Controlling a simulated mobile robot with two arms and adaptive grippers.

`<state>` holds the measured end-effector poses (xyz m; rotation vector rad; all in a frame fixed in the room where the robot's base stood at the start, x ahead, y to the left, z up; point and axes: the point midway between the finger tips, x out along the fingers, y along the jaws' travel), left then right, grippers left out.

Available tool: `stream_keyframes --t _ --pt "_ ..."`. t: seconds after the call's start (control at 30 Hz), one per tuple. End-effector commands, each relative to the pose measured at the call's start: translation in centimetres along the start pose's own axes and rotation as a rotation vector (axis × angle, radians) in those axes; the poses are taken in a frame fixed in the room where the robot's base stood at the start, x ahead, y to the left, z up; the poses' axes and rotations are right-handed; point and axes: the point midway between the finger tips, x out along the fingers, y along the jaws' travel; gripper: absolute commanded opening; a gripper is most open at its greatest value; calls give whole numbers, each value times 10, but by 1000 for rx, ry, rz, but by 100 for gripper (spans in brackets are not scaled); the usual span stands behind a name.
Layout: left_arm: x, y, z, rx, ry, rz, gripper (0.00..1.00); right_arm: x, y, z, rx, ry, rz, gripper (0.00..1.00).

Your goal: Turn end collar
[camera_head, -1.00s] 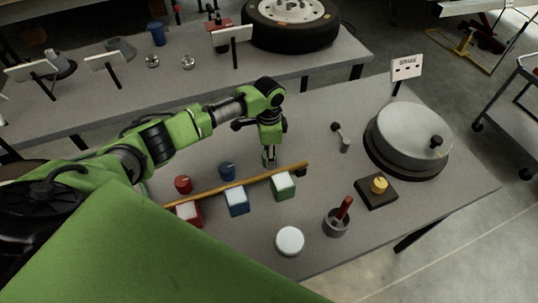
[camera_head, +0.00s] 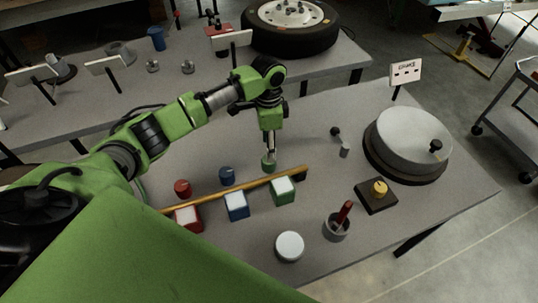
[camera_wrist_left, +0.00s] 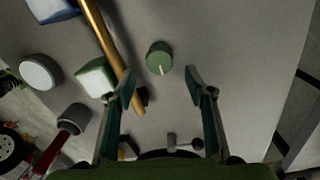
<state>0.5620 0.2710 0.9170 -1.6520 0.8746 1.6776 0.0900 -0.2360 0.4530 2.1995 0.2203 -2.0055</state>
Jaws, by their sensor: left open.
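A green round collar (camera_head: 268,163) with a pale mark on its top stands on the table behind the brass rod (camera_head: 235,188). It also shows in the left wrist view (camera_wrist_left: 159,56), beyond my fingertips and roughly centred between them. My left gripper (camera_head: 269,150) is open and empty above the collar, pointing down; its two fingers are spread apart in the left wrist view (camera_wrist_left: 161,80). A blue round piece (camera_head: 227,175) and a red round piece (camera_head: 182,187) stand in line to the left. My right gripper is not in view.
Red, blue and green blocks (camera_head: 283,190) stand in front of the rod. A white disc (camera_head: 289,246), a cup with a red handle (camera_head: 338,222), a yellow knob on a dark base (camera_head: 379,188) and a large grey drum (camera_head: 412,138) stand further right.

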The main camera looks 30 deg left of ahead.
Motion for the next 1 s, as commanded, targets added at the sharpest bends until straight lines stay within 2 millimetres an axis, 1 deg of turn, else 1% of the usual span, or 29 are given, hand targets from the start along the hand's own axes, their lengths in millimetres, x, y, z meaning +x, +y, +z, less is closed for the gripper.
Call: stream_keyframes --t 0.03,0.1,0.2,0.3,0.43,1.0 --pt "-11 -1 -1 0 3 -3 49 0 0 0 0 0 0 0" --pt "-23 -1 0 1 2 -3 49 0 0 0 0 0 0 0" --pt "-36 -1 -1 0 2 -3 49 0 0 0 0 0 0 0" --pt "-43 0 0 0 1 -1 49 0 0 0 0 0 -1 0" --pt "-46 0 0 0 1 0 49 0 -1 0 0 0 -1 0" --pt "-46 0 0 0 0 0 49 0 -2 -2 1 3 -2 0"
